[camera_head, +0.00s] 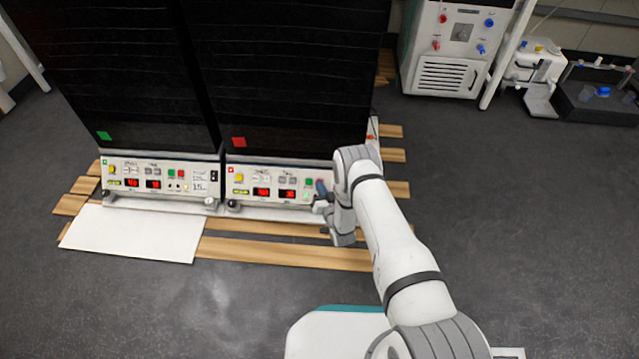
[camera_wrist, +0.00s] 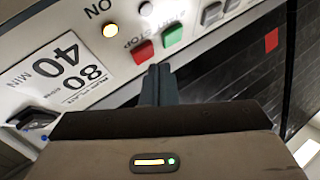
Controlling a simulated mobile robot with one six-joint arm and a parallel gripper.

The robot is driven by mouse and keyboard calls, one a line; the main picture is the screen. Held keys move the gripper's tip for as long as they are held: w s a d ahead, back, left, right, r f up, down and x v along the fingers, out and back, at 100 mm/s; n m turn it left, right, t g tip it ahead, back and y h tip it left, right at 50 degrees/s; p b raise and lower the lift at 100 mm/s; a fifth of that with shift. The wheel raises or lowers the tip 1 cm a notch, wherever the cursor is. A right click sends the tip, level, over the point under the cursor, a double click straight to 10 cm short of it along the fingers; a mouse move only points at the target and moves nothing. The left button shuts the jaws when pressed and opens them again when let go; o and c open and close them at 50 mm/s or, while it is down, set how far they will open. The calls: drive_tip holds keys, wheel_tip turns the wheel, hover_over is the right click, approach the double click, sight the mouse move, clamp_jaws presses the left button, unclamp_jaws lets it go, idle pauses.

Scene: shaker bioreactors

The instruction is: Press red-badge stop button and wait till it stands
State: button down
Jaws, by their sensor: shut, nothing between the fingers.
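The right shaker unit carries a red badge (camera_head: 239,142) on its dark front; the badge also shows in the wrist view (camera_wrist: 271,40). Its white control panel (camera_head: 245,190) has lit red displays (camera_head: 262,192). In the wrist view, the red button (camera_wrist: 142,52) sits beside a green button (camera_wrist: 173,35). My gripper (camera_head: 321,190) is at the panel's right end. In the wrist view, its shut, empty fingertips (camera_wrist: 158,72) are just below the red and green buttons, nearest the red one. I cannot tell whether they touch the panel. The shaker's motion cannot be judged.
The left unit, with a green badge (camera_head: 104,135), stands alongside with its own panel (camera_head: 150,178). A white board (camera_head: 130,233) lies on wooden slats (camera_head: 285,252) in front. A lit indicator (camera_wrist: 110,30) is left of the red button. Dark floor on the right is free.

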drive_tip(key=shift+w+f+b, duration=0.25)
drive_tip(key=shift+f+b, duration=0.05)
drive_tip(key=shift+w+f+b, duration=0.25)
drive_tip(key=shift+w+b, duration=0.1)
drive_tip(key=shift+b, duration=0.1)
idle(0.6)
idle(0.3)
drive_tip(key=shift+s+r+p, duration=0.6)
drive_tip(key=shift+s+p, duration=0.05)
drive_tip(key=shift+p, duration=0.1)
drive_tip(key=s+r+p, duration=0.1)
drive_tip(key=s+p, duration=0.1)
drive_tip(key=s+r+p, duration=0.1)
drive_tip(key=r+p, duration=0.1)
drive_tip(key=shift+s+r, duration=0.15)
drive_tip(key=shift+s, duration=0.2)
drive_tip(key=shift+s+a, duration=0.1)
idle(0.7)
